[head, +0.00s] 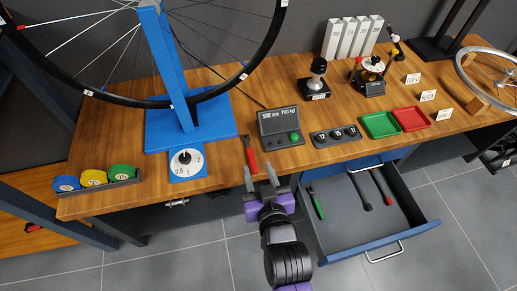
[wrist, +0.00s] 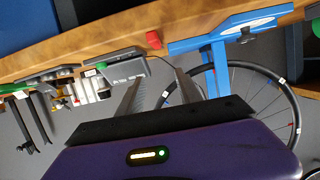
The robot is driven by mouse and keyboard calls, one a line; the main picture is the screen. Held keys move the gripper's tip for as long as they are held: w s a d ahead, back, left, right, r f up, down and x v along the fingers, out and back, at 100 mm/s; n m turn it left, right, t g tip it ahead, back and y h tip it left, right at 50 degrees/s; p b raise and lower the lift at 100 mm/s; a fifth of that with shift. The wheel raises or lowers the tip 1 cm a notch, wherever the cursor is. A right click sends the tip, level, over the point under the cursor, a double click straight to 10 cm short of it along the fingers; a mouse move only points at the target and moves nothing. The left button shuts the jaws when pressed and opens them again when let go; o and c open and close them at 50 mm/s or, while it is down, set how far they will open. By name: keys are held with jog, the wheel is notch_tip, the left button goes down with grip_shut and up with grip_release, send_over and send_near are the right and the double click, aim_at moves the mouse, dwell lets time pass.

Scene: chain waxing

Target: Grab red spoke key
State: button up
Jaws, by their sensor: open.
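A small red-handled tool (head: 252,160) with a dark upper end lies at the table's front edge, between the dial plate and the grey meter box. It is the nearest match to the red spoke key, but its shape is too small to be sure. Its red end (wrist: 153,40) shows at the table edge in the wrist view. My gripper (head: 261,176) is open, with its two fingers apart, just in front of the table edge and close to the red handle. In the wrist view my gripper (wrist: 158,78) has nothing between its fingers.
The blue wheel stand (head: 190,122) is left of the tool; the grey meter box (head: 280,125) is right. An open drawer (head: 375,240) with several tools juts out right of my gripper. Blue, yellow and green round pieces (head: 94,178) sit in a rack at far left.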

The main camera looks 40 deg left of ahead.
aim_at(253, 161)
jog(key=shift+g+h, duration=0.3)
jog(key=shift+g, duration=0.1)
jog(key=w+a+f, duration=0.1)
jog(key=f, duration=0.1)
jog(key=w+a+f+b, duration=0.1)
jog(key=a+f, duration=0.1)
jog(key=w+a+f+b, duration=0.1)
jog(key=w+f, duration=0.1)
jog(key=shift+w+a, duration=0.1)
jog(key=shift+a, duration=0.3)
grip_shut()
